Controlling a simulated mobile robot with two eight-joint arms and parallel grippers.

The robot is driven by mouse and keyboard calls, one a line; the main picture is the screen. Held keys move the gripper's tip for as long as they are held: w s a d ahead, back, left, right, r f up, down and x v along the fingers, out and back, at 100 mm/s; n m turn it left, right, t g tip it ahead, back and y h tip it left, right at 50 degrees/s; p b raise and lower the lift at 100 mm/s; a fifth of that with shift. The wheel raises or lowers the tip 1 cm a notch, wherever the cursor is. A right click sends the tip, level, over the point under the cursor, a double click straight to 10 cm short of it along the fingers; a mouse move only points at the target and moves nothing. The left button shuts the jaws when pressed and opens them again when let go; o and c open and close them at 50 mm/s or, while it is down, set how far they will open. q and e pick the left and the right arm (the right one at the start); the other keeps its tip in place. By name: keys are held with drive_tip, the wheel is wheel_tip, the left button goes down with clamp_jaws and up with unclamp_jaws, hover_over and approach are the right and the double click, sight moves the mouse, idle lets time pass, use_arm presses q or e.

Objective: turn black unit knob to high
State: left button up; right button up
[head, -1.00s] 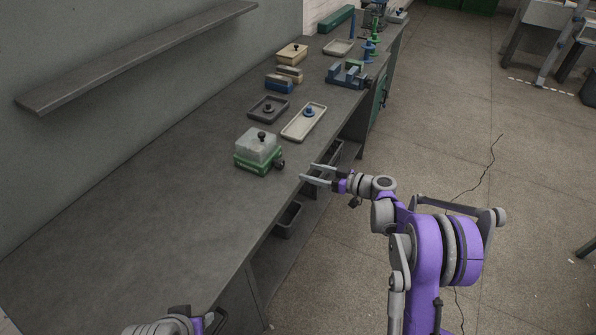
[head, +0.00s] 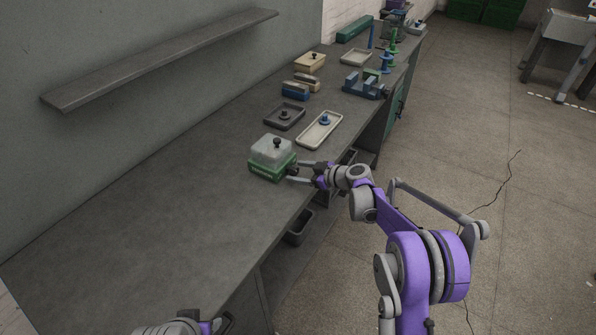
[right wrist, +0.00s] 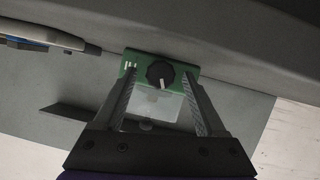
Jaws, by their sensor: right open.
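The green unit (head: 268,167) with a cloudy clear cover sits near the bench's front edge. Its black knob (right wrist: 160,75) is on the green face, with a white pointer line toward the bottom of the right wrist view. Small white marks are on the face left of the knob. My right gripper (head: 301,173) is open at that face. In the right wrist view its fingers (right wrist: 163,95) lie on either side of the knob, with gaps showing; I cannot tell contact. My left gripper (head: 217,324) is partly cut off at the bottom edge, its jaws unclear.
A dark tray (head: 273,122) and a light tray (head: 308,139) with a blue knobbed piece stand beyond the unit. Blue-and-tan blocks and a blue vise-like fixture (head: 362,90) are further back. The near bench top is clear. A dark bin (head: 300,232) hangs under the edge.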

drive_tip(key=shift+w+a+f, duration=0.1)
drive_tip(key=shift+w+a, duration=0.05)
drive_tip(key=shift+a, duration=0.05)
clamp_jaws()
idle(0.3)
